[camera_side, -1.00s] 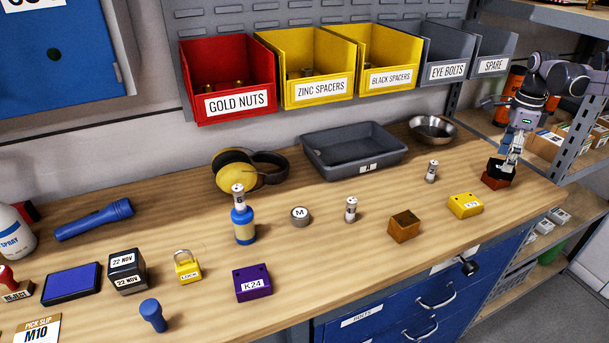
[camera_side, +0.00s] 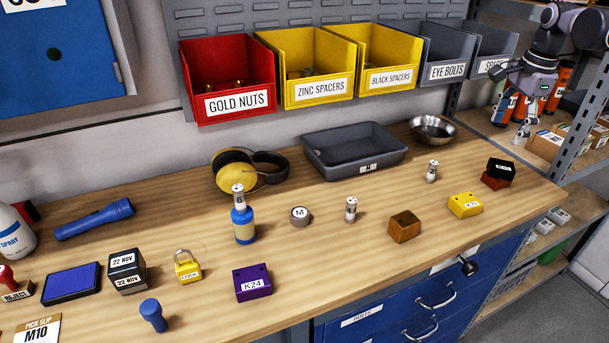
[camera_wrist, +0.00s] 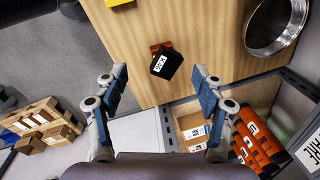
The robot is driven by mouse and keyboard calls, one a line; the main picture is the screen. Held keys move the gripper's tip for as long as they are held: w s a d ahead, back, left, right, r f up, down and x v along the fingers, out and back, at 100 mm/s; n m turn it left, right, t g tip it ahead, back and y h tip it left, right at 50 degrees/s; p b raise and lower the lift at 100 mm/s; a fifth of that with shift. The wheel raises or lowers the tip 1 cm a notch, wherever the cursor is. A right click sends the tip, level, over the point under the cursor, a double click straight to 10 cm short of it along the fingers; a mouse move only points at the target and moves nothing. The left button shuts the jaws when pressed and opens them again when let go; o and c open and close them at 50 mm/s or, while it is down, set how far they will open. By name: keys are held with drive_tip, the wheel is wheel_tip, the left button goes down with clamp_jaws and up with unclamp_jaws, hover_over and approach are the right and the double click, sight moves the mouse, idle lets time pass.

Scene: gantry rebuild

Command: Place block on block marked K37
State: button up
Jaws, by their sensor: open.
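A black block (camera_side: 501,167) with a white label rests on a red-brown block (camera_side: 495,182) near the right end of the bench, slightly turned on it. In the wrist view the black block (camera_wrist: 167,64) covers most of the red-brown block (camera_wrist: 156,48); its label is too small to read surely. A yellow block (camera_side: 465,205) has a small label, hard to read. A purple block (camera_side: 252,282) reads K24. My gripper (camera_side: 514,122) is open and empty, above and behind the stacked blocks. In the wrist view my gripper (camera_wrist: 160,82) has its fingers wide apart.
A plain brown cube (camera_side: 404,226), a white cylinder (camera_side: 431,172), a metal bowl (camera_side: 433,130) and a grey tray (camera_side: 312,163) stand nearby on the bench. A shelf upright (camera_side: 583,120) and shelves with boxes (camera_side: 541,152) and orange cylinders lie beyond the bench's right edge.

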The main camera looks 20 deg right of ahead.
drive_tip(key=s+a+f+n+t, duration=0.3)
drive_tip(key=s+a+f+n, duration=0.2)
drive_tip(key=a+n, duration=0.4)
drive_tip(key=s+a+f+n+t, duration=0.3)
drive_tip(key=s+a+f+n, duration=0.2)
drive_tip(key=s+a+n, duration=0.3)
drive_tip(key=a+n, duration=0.2)
drive_tip(key=n, duration=0.2)
drive_tip(key=shift+s+n+y, duration=0.15)
drive_tip(key=shift+n+y, duration=0.15)
